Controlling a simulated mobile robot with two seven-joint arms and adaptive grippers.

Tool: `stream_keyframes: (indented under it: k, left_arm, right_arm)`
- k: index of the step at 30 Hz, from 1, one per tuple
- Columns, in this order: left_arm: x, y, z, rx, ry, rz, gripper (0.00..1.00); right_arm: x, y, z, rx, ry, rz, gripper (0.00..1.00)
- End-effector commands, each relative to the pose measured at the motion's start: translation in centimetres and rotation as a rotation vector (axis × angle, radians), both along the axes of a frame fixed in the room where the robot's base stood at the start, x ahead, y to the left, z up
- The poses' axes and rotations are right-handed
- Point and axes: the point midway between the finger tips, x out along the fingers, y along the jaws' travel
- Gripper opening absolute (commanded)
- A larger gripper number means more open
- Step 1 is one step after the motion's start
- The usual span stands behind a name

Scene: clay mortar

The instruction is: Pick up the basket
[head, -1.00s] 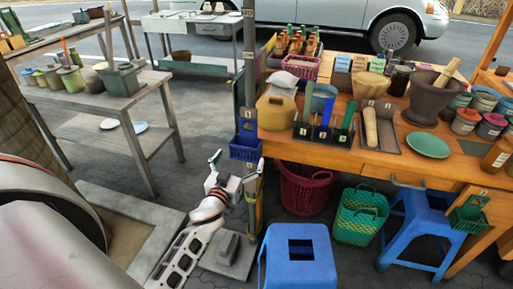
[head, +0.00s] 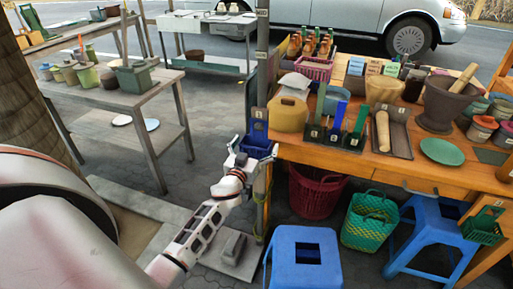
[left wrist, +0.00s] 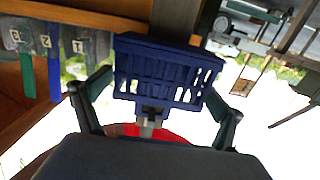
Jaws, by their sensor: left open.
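A small dark blue slatted basket (head: 257,145) hangs against the post beside the wooden counter, in the middle of the head view. In the left wrist view the blue basket (left wrist: 165,68) fills the upper middle. My left gripper (head: 255,152) is open, with its fingers spread at either side of the basket's lower part. In the left wrist view my left gripper (left wrist: 157,105) has one finger left and one right of the basket, with visible gaps. My right gripper is not in view.
Under the counter (head: 345,163) stand a dark red basket (head: 315,192) and a green basket (head: 369,220). Blue stools (head: 303,243) stand in front and to the right. The counter holds a yellow container (head: 287,114), numbered tools and a mortar (head: 441,105).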

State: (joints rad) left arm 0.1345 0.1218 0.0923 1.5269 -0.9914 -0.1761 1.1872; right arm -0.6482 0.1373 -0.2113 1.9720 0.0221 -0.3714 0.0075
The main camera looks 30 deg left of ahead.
Motion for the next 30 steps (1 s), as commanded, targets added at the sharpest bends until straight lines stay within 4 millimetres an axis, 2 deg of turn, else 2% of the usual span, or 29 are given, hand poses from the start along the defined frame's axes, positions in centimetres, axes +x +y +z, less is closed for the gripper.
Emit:
stream_keyframes:
  k: [2,7,17,22,26,30]
  left_arm:
    - [0.0,0.0,0.0,0.0,0.0,0.0,0.96]
    - [0.0,0.0,0.0,0.0,0.0,0.0,0.52]
    - [-0.1,0.0,0.1,0.0,-0.001,0.0,0.52]
    - [-0.7,-0.2,0.8,0.0,-0.001,0.0,0.52]
    - [-1.7,-0.5,2.1,-0.001,-0.002,-0.001,0.52]
    - [-4.0,-1.0,3.1,0.0,-0.001,-0.001,0.52]
  right_arm:
    - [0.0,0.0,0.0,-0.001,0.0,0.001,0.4]
    - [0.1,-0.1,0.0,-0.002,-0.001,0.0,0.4]
    - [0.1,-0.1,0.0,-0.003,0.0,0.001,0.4]
    - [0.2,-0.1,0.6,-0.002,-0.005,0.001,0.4]
    - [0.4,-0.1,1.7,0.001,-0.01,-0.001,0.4]
    - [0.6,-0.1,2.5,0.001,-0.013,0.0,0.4]
